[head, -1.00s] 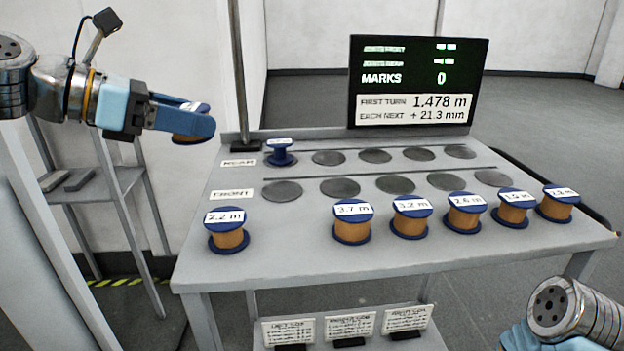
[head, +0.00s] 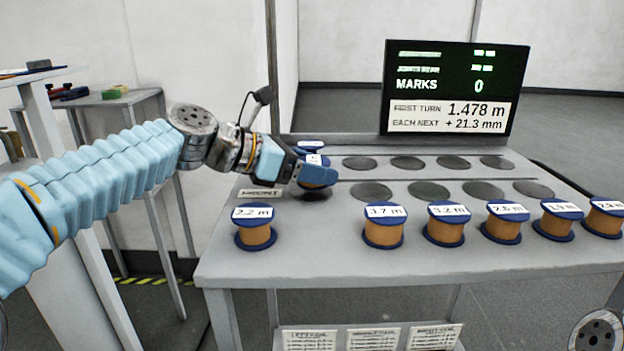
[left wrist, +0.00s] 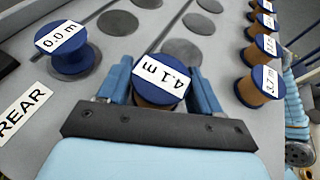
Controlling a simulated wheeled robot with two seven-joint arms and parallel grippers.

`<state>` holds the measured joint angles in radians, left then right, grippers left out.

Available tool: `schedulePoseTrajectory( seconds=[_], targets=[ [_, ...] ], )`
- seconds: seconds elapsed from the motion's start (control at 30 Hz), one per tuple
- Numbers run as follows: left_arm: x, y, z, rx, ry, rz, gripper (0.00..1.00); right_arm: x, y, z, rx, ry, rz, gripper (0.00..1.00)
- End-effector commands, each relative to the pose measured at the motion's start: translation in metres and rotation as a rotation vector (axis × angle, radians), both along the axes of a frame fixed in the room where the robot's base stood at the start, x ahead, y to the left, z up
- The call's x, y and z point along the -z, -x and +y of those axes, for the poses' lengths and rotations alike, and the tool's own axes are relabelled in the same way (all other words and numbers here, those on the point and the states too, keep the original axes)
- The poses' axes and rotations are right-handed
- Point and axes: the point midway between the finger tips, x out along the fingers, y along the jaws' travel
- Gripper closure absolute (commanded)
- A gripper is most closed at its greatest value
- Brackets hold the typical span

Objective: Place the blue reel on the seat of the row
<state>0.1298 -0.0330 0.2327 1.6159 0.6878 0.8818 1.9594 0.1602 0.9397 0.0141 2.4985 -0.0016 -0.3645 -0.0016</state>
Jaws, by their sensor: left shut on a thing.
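My left gripper (head: 312,172) is shut on a blue-ended reel with copper-coloured winding (head: 318,177), labelled 4.1 m in the left wrist view (left wrist: 160,82). It holds the reel over the leftmost dark round seat (head: 316,196) of the front row, beside the front label (head: 260,193). The reel hides part of this seat; I cannot tell whether they touch. Another blue reel, labelled 0.0 m (left wrist: 72,50), stands on the first rear-row seat, mostly hidden behind my gripper in the head view (head: 312,145). My right gripper is out of view.
Several labelled blue reels stand along the table's front, including a 2.2 m reel (head: 254,228) and a 3.7 m reel (head: 384,226). The other seats, such as this front one (head: 371,191), are empty. A display screen (head: 455,88) and a pole (head: 272,70) stand behind.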

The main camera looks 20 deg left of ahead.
Motion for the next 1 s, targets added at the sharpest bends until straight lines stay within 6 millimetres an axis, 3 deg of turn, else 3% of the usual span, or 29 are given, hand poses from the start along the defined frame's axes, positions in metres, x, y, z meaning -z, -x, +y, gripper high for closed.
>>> schedulePoseTrajectory(
  seconds=[0.07,0.43,0.47,0.6,1.0],
  targets=[
    [0.014,0.0004,0.0008,-0.002,0.0,-0.001,0.66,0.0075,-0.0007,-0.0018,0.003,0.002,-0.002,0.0],
    [0.0171,0.0006,0.0005,-0.001,0.0,-0.002,0.66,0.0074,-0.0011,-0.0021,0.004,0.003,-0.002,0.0],
    [0.0162,0.0006,0.0005,-0.001,0.0,-0.002,0.31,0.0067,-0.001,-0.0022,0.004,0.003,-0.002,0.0],
    [0.016,0.0006,0.0006,-0.001,0.0,-0.002,0.09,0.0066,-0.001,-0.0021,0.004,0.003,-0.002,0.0],
    [0.0099,0.0041,0.006,-0.003,-0.001,-0.004,0.09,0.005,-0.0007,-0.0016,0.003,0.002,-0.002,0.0]
  ],
)
